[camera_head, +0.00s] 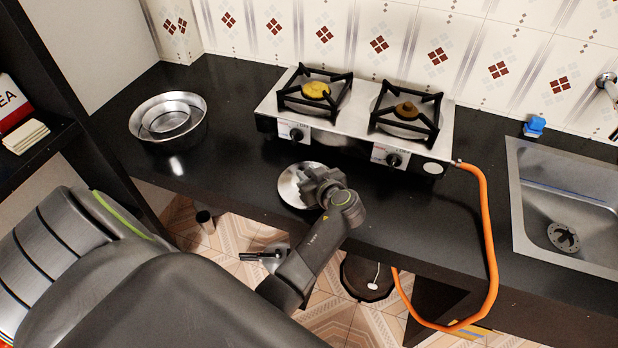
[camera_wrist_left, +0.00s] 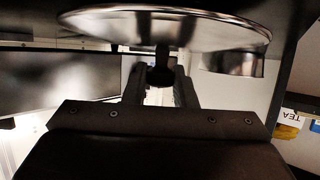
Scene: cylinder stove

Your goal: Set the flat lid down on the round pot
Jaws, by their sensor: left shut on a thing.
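The flat lid (camera_head: 291,187) is a shiny silver disc, seen over the front of the dark counter, left of centre. My left gripper (camera_head: 316,184) is shut on it and covers its right part. In the left wrist view the lid (camera_wrist_left: 165,28) spans the top, its dark knob between the fingers of the gripper (camera_wrist_left: 160,78). The round pot (camera_head: 197,119) is a wide silver vessel on the counter at the left, well apart from the lid. A smaller metal ring shows inside its rim. My right gripper is not in view.
A two-burner stove (camera_head: 340,143) stands behind the lid, with an orange hose (camera_head: 488,225) running down its right side. A sink (camera_head: 550,200) is at the right. A dark shelf (camera_head: 50,130) rises at the left. The counter between pot and lid is clear.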

